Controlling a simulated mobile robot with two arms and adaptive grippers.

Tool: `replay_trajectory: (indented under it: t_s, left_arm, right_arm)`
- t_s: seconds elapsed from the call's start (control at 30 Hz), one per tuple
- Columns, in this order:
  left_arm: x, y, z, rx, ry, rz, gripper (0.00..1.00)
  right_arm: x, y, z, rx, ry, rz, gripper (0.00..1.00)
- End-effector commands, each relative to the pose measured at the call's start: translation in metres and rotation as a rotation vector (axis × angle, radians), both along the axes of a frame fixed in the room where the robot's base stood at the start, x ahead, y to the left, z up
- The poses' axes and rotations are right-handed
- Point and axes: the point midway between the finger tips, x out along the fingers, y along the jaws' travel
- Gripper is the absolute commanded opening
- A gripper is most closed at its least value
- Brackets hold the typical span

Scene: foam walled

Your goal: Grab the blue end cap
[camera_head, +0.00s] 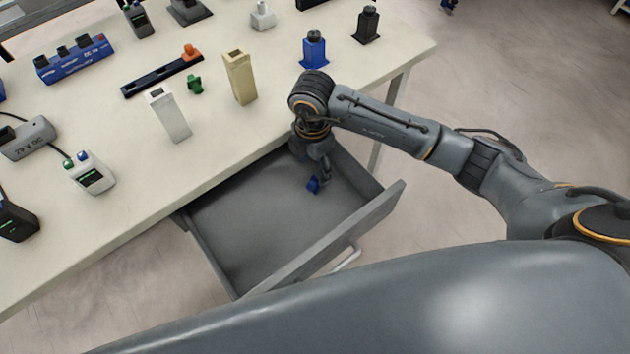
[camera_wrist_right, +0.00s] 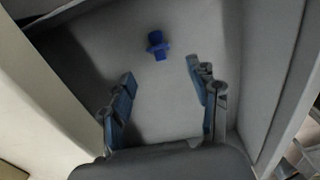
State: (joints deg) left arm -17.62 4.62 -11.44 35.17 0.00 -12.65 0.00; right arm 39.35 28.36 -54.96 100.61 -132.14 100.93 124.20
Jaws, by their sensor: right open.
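The blue end cap (camera_wrist_right: 158,46) lies on the floor of the open grey drawer (camera_head: 235,222). In the head view the small blue cap (camera_head: 313,184) shows right beside my right gripper (camera_head: 325,172), which reaches down into the drawer near its back right corner. In the right wrist view my right gripper (camera_wrist_right: 160,82) is open, with its two fingers apart and nothing between them. The cap lies ahead of the fingertips, roughly centred between them, and is not held. My left gripper is not in view.
The drawer's front panel (camera_head: 335,235) and side walls stand close around my right gripper. The table (camera_head: 110,215) overhangs the back of the drawer. On it stand a white block (camera_head: 168,115), a tan block (camera_head: 240,78) and a blue bottle-shaped part (camera_head: 314,52).

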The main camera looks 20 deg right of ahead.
Motion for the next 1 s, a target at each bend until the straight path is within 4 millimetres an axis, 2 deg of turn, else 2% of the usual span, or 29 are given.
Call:
replay_trajectory:
  t_s: [0.1,0.37,0.6,0.73,0.93,1.0]
  left_arm:
    - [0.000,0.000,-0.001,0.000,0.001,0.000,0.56]
    - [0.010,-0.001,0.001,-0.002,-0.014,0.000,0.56]
    - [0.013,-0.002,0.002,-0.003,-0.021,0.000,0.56]
    - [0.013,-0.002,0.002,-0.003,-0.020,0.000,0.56]
    - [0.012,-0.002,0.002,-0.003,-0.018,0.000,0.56]
    - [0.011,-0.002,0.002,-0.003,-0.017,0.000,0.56]
  right_arm:
    - [0.000,0.001,-0.020,0.002,0.002,0.000,0.60]
    - [-0.001,0.001,-0.040,0.002,0.003,0.001,0.60]
    - [-0.002,0.002,-0.075,0.002,0.003,0.000,0.60]
    - [-0.001,0.002,-0.082,0.004,0.000,0.002,0.60]
    - [-0.001,0.002,-0.083,0.003,0.000,0.002,0.60]
    - [-0.001,0.002,-0.083,0.003,0.000,0.002,0.46]
